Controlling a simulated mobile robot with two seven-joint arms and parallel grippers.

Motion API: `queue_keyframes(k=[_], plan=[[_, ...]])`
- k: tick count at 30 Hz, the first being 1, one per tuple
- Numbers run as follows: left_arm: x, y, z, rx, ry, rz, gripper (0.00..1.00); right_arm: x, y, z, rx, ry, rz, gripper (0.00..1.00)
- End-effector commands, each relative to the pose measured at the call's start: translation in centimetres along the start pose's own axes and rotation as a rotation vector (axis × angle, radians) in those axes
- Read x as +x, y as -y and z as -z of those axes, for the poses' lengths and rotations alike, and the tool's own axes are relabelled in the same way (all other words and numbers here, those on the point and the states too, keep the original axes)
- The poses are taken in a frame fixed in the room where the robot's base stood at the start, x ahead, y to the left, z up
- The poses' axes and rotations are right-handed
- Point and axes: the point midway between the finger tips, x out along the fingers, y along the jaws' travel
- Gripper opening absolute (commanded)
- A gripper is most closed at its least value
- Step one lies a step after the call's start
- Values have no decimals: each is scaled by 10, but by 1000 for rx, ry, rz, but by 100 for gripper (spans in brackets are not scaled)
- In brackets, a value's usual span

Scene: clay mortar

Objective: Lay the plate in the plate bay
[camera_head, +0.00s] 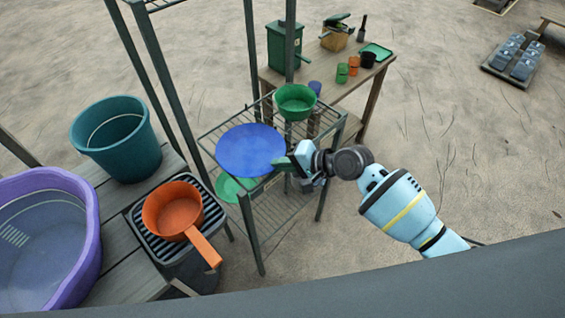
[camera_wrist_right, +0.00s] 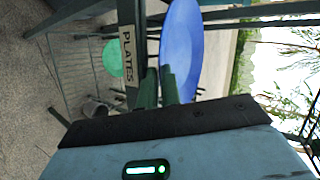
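The blue plate (camera_head: 250,149) is at the upper level of the metal rack, face up and roughly level. It also shows obliquely in the right wrist view (camera_wrist_right: 183,45). My right gripper (camera_head: 286,163) is at the plate's right rim, its fingers close together. In the right wrist view the fingers (camera_wrist_right: 158,84) appear shut on the rim, though the contact is partly hidden. A sign reading PLATES (camera_wrist_right: 128,55) is on the rack beside the fingers. I cannot tell whether the plate touches the shelf. My left gripper is not in view.
A green bowl (camera_head: 296,101) stands on the rack behind the plate. A green dish (camera_head: 232,188) is lower in the rack. Rack posts (camera_head: 249,45) rise behind. An orange pan (camera_head: 174,211), teal bucket (camera_head: 117,139) and purple tub (camera_head: 45,240) stand at left.

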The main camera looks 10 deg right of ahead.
Motion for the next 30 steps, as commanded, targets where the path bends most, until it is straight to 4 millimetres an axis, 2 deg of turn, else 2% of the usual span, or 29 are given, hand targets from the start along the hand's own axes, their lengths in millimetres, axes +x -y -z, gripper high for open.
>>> queue_keyframes(k=[10, 13, 17, 24, 30], plan=[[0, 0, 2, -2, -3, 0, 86, -1, 1, 0, 0, 0, -1, 11], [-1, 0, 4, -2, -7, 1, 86, -8, 3, 0, 0, -1, -1, 11], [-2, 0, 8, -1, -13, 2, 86, -27, 2, 0, -1, -1, -2, 11], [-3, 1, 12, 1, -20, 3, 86, -76, 2, 1, -2, -2, -2, 11], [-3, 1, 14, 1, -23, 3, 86, -107, 2, 0, 0, 0, -2, 11]])
